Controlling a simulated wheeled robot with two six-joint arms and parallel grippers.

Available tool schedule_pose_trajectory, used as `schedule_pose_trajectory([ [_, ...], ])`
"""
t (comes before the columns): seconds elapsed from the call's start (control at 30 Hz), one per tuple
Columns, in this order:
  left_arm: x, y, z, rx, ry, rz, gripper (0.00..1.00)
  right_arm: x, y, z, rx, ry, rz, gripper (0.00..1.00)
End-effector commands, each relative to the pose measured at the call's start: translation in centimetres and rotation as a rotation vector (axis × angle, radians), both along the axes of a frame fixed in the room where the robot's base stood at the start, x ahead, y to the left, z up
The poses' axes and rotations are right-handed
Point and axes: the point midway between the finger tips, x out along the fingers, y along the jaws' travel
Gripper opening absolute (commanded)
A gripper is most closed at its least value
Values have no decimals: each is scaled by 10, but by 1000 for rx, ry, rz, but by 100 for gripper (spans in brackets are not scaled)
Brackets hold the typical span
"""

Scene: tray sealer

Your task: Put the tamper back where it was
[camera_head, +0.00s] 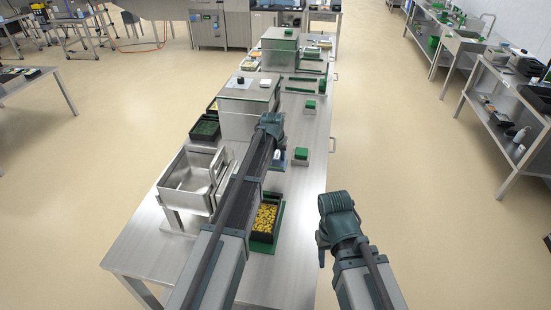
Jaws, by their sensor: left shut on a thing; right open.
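My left gripper (275,126) is over the middle of the long steel table, beside the near sealing machine. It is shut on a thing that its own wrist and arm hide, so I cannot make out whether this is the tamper. A small pale piece (279,155) shows just below the wrist; I cannot tell what it belongs to. I can point to no tamper for certain elsewhere. A black tray of yellow pieces (265,218) sits in a green holder, partly behind my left arm.
The steel table (296,240) holds the near machine (238,118), an open steel bin (187,178) at left and a dark green crate (205,130). Green-topped blocks (301,153) (309,105) stand at the right edge. The table's front right is bare. Shelving (500,110) stands far right.

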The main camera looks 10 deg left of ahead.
Motion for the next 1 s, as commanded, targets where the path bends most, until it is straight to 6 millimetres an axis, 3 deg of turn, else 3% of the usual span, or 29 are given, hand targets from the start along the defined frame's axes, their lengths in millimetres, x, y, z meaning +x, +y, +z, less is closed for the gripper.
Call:
schedule_pose_trajectory([
  [0.27,0,0,-15,0,0,0,0,0,0,-15,0,0,0,50],
  [0.7,0,0,-68,0,0,0,0,0,0,-68,0,0,0,50],
  [1.0,0,0,-74,0,0,0,0,0,0,-74,0,0,0,50],
])
